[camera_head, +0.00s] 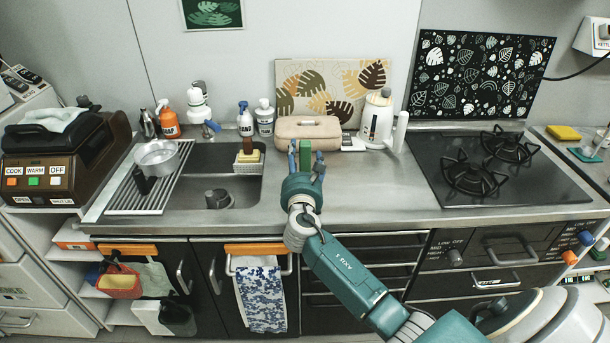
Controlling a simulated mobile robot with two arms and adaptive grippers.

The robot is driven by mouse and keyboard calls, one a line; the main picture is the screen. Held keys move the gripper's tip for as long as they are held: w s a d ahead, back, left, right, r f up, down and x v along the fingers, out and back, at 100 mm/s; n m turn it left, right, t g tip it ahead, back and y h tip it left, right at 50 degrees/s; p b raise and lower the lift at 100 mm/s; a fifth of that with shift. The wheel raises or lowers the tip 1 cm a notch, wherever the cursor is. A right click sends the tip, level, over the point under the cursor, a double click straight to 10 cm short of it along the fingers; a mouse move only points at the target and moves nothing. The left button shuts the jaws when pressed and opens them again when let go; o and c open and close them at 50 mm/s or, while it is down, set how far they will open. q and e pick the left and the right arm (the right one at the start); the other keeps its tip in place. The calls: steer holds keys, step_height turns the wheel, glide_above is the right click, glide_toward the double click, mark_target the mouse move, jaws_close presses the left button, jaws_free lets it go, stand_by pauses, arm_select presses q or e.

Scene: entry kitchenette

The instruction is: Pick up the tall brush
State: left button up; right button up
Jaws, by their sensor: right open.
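My right gripper (306,167) reaches over the counter from the lower right, its fingers apart and pointing to the back. A narrow upright green thing (305,152) shows between the fingertips, in front of the beige case. It may be the tall brush, but its lower part is hidden by the gripper and I cannot make out bristles. I cannot tell whether the fingers touch it. My left gripper is not in view.
The sink (238,190) with a drying rack (152,190) is left; a black stove (500,175) is right. The steel counter (375,185) between gripper and stove is clear.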

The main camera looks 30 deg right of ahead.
steer(key=shift+w+d, duration=0.25)
steer(key=shift+w, duration=0.15)
steer(key=shift+s, duration=0.1)
steer(key=shift+c, duration=0.2)
steer(key=c, duration=0.4)
jaws_close()
